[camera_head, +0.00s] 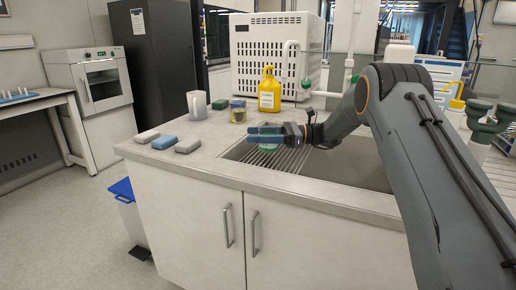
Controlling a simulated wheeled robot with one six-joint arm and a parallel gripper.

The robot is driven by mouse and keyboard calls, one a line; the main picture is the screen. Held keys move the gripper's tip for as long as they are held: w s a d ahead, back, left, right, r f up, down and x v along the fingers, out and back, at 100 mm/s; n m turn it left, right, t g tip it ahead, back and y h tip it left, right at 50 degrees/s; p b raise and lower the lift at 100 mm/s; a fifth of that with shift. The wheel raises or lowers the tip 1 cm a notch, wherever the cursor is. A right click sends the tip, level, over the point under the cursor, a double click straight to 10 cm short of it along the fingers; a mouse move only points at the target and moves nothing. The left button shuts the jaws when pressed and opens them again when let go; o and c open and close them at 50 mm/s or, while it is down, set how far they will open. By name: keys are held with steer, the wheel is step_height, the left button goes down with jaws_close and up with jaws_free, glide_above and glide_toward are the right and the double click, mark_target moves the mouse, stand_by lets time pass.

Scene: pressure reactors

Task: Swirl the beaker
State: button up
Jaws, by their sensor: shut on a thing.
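My gripper (264,134) reaches in from the right, over the drain rack at the left end of the sink. Its dark fingers are shut on a small vessel with green showing, which I take to be the beaker (269,148). The fingers hide most of it, so only its lower part shows beneath them. It looks roughly upright. I cannot tell whether its base touches the rack or hangs just above it.
Behind are a white jug (197,105), a jar with yellowish contents (238,112), a green block (220,104) and a yellow bottle (269,91). Several sponges (164,142) lie at left. The sink (340,171) is right; the front counter strip is clear.

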step_height(320, 180, up, 9)
steer(key=p, duration=0.2)
stand_by(0.4)
steer(key=shift+w, duration=0.1)
stand_by(0.3)
